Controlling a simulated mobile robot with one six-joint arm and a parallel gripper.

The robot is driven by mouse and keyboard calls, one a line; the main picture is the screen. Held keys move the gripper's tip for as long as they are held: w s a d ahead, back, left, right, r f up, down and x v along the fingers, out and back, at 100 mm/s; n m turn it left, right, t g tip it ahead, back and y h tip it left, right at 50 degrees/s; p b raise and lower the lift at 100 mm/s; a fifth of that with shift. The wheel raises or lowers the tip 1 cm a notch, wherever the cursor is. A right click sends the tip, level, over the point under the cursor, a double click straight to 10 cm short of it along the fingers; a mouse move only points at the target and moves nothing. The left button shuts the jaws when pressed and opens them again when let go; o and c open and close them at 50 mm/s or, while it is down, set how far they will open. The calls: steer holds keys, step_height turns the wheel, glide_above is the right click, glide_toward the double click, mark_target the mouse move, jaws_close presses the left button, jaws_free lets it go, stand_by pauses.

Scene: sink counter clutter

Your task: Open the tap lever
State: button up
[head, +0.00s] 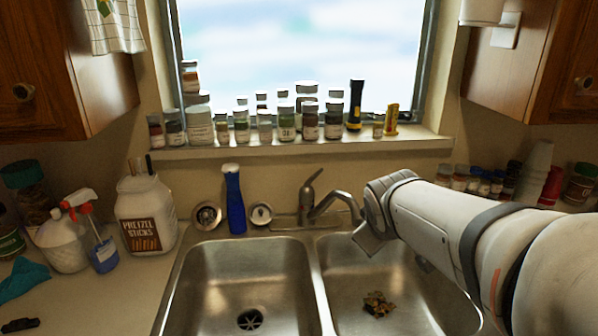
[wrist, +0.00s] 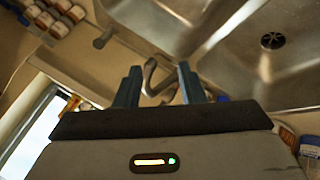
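The metal tap (head: 314,212) stands behind the sink, with its spout bent to the right over the right basin. Its lever (head: 314,177) rises from the top and slants up to the right. My gripper (wrist: 160,68) is open, with its two blue-grey fingers apart and nothing held. In the wrist view, bent metal of the tap (wrist: 150,76) shows between and beyond the fingers; I cannot tell whether either finger touches it. In the head view, the end of my arm is just right of the spout, and the fingers are mostly hidden.
The double sink (head: 318,290) has some brown scraps (head: 378,304) in its right basin. A blue bottle (head: 235,205) stands left of the tap. Several jars (head: 285,122) and a flashlight (head: 355,105) line the sill. A pretzel jar (head: 146,215) and spray bottle (head: 100,245) stand at left.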

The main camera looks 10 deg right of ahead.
mark_target(319, 172)
steer(key=w+d+r+n+t+y+b, duration=0.15)
steer(key=w+r+n+t, duration=0.25)
steer(key=w+n, duration=0.7)
steer(key=w+d+r+n+t+y, duration=0.1)
steer(key=w+r+n+t+y, duration=0.2)
steer(key=w+n, duration=0.85)
steer(key=w+a+f+n+g+y, duration=0.1)
steer(key=w+a+f+n+y, duration=0.1)
steer(key=n, duration=0.4)
steer(key=w+a+f+n+g+y, duration=0.2)
steer(key=w+a+f+n+y, duration=0.1)
steer(key=w+f+n, duration=0.2)
steer(key=w+a+f+n+g+y, duration=0.2)
steer(key=w+a+f+n+y, duration=0.1)
steer(key=w+n, duration=0.3)
steer(key=shift+a+f+n, duration=0.1)
steer(key=shift+f+n, duration=0.45)
steer(key=shift+f, duration=0.1)
jaws_close()
